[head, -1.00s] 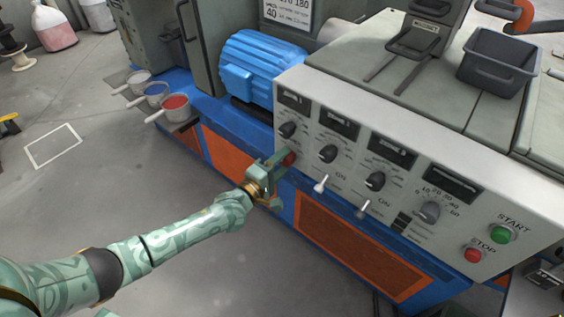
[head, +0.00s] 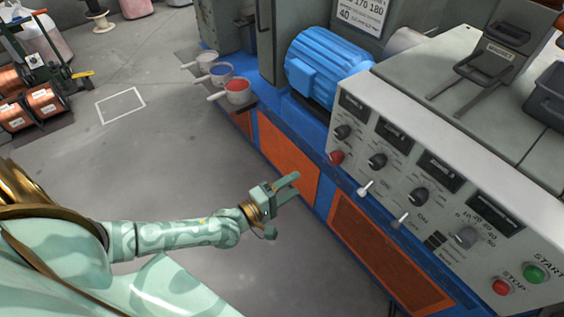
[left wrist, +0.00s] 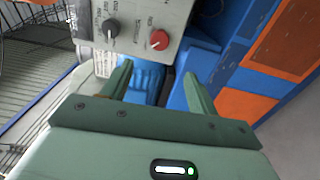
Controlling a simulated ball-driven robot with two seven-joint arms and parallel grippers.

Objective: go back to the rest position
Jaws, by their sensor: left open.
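My left gripper (head: 282,206) is open and empty in the head view. It is held in the air in front of the blue and orange machine base, left of the control panel (head: 420,190) and apart from it. In the left wrist view its two fingers (left wrist: 158,88) stand apart with nothing between them. A red knob (head: 336,157) sits at the panel's left end; it also shows in the left wrist view (left wrist: 159,40), beyond the fingers. My right gripper is out of view.
Ladles with red (head: 236,90) and blue (head: 221,72) contents stand on a ledge at the machine's left end. Copper spools (head: 44,101) on a rack are at the far left. The grey floor (head: 150,165) between is clear, with a white outlined square (head: 120,105).

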